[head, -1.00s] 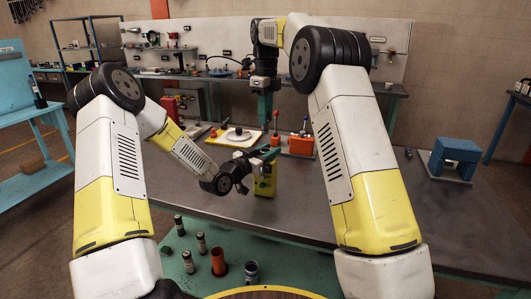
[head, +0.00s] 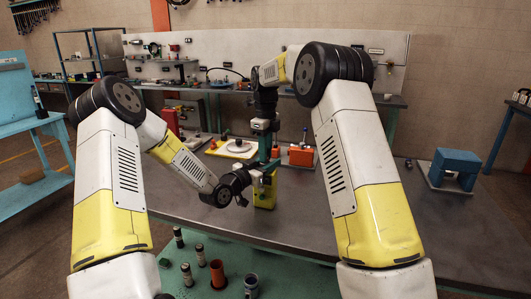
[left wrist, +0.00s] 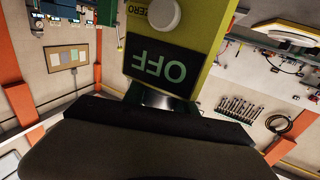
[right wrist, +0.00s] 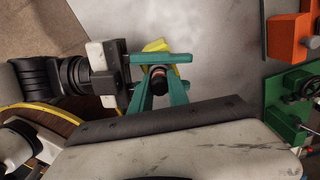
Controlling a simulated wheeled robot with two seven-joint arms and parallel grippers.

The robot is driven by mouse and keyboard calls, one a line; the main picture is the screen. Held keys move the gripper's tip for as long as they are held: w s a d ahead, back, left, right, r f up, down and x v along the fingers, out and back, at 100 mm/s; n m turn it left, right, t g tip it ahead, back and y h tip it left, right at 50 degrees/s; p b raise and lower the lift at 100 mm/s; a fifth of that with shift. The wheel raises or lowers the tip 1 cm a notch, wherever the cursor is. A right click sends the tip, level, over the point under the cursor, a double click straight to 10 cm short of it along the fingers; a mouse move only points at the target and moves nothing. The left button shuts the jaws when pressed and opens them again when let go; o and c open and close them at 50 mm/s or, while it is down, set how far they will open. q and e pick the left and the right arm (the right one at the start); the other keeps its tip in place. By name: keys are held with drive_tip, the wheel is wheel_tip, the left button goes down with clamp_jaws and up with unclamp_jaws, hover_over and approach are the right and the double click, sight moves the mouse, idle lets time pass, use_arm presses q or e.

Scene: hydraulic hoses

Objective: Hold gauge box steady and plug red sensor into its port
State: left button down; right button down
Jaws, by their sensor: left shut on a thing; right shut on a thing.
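The yellow gauge box (head: 265,195) is held above the grey table by my left gripper (head: 259,179), which is shut on it. In the left wrist view the box's face (left wrist: 190,52) shows an "OFF" display, the word "ZERO" and a white knob, upside down. My right gripper (head: 267,150) points down just above the box. Contact between sensor and port cannot be told.
Behind stand an orange block (head: 301,157) and a yellow tray (head: 233,149) with a white round part. A blue block-like stand (head: 455,168) is at the right. Several cylinders and a red-orange cup (head: 218,274) stand on the green surface in front. The table's right middle is clear.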

drive_tip(key=c, duration=1.3)
unclamp_jaws()
drive_tip(key=shift+o, duration=0.2)
wheel_tip(320, 180, up, 12)
drive_tip(key=shift+r, duration=0.15)
use_arm(q)
drive_tip(key=c, duration=0.9)
unclamp_jaws()
